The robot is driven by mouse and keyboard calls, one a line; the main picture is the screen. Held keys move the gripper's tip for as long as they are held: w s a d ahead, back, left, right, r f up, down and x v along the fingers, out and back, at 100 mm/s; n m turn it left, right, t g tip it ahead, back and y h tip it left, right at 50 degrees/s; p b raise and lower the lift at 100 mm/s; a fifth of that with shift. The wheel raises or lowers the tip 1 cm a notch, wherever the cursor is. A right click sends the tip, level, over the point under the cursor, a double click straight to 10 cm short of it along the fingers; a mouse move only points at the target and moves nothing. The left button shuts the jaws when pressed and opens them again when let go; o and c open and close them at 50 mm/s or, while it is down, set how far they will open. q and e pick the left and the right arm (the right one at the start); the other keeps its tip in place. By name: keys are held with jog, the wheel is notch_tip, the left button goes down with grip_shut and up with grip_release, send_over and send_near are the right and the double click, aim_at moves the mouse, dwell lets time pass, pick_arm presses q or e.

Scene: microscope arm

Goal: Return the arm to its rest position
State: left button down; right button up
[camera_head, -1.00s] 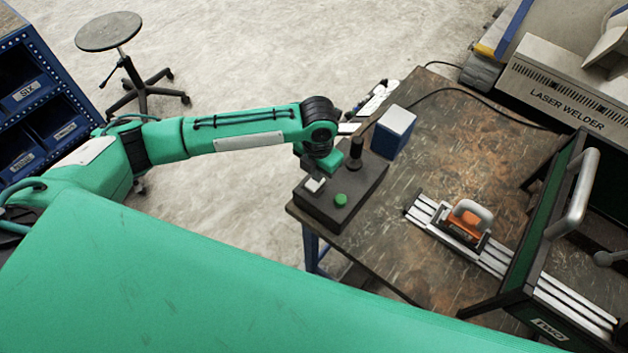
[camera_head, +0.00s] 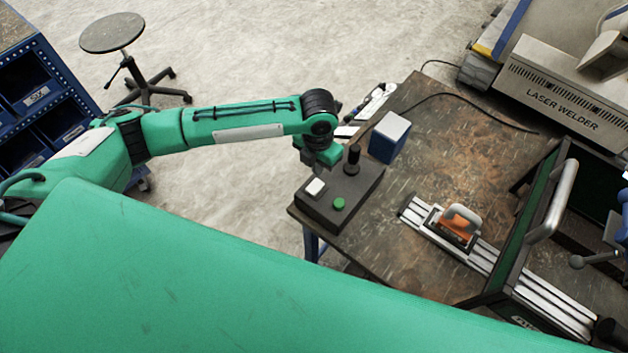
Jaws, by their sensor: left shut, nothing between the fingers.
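My green left arm reaches in from the left to the front corner of the workbench (camera_head: 450,170). Its gripper (camera_head: 321,165) points down, shut and empty, just above the back left part of a dark control box (camera_head: 325,212). The box carries a white button (camera_head: 315,187), a green button (camera_head: 338,204) and an upright black stick (camera_head: 353,158). The gripper looks apart from the buttons. The fingertips are small and partly hidden by the wrist. My right gripper is not in view. I cannot make out a separate microscope arm.
A blue and white block (camera_head: 389,137) stands behind the control box. A rail with an orange and grey clamp (camera_head: 459,228) lies to the right, beside a green-sided frame with a grey handle (camera_head: 552,205). A stool (camera_head: 112,33) and blue bin rack (camera_head: 40,90) stand left.

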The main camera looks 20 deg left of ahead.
pick_arm(q)
jog(key=shift+r, duration=0.55)
jog(key=shift+f, duration=0.1)
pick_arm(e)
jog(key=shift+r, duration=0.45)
